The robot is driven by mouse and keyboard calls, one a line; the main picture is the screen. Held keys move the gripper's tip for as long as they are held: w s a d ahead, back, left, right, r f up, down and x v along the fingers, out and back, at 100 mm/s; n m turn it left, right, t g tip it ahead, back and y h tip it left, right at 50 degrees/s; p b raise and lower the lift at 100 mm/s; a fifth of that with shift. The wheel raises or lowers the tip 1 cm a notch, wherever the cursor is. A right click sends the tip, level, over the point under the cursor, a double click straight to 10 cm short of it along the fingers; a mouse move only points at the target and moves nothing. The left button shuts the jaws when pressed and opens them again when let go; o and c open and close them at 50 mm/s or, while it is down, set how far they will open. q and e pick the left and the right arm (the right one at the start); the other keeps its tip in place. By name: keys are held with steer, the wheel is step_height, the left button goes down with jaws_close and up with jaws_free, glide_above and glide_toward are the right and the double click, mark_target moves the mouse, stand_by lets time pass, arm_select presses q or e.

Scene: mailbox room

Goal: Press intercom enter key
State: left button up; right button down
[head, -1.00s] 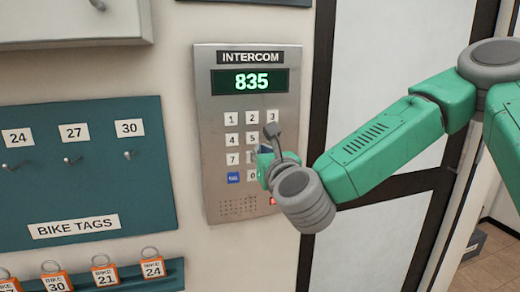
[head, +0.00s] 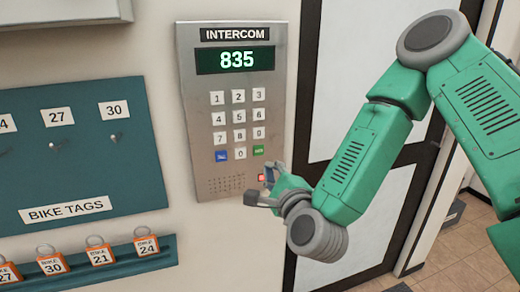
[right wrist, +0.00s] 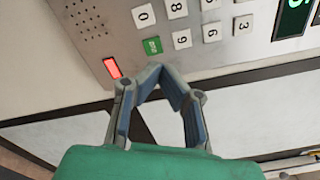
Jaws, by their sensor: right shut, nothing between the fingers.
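The intercom (head: 187,60) is a grey metal panel on the wall, and its display (head: 236,59) reads 835 in green. Its green key (head: 258,150), at the lower right of the keypad, is in clear view. The same green key in the right wrist view (right wrist: 152,45) lies just beyond my fingertips. My right gripper (head: 253,197) is shut and empty, below the keypad near the panel's lower right corner. In the right wrist view its fingertips (right wrist: 160,69) meet just short of the green key, apart from it as far as I can tell. My left gripper is out of view.
A blue key (head: 221,156) sits left of the 0 key, and a small red light (head: 261,178) is below the green key. A teal bike tags board (head: 85,150) and a shelf of orange tags (head: 160,259) are left. A dark-framed door (head: 350,70) stands right.

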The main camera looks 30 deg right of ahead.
steer(key=s+n, duration=0.1)
steer(key=n, duration=0.1)
steer(key=s+f+n, duration=0.1)
steer(key=n, duration=0.1)
steer(key=s+d+f+n, duration=0.1)
steer(key=shift+n+p, duration=0.35)
steer(key=shift+n, duration=0.05)
steer(key=b, duration=0.6)
glide_toward(259, 152)
steer(key=shift+y, duration=0.3)
steer(key=x, duration=0.8)
steer(key=shift+d, duration=0.15)
steer(key=shift+r, duration=0.1)
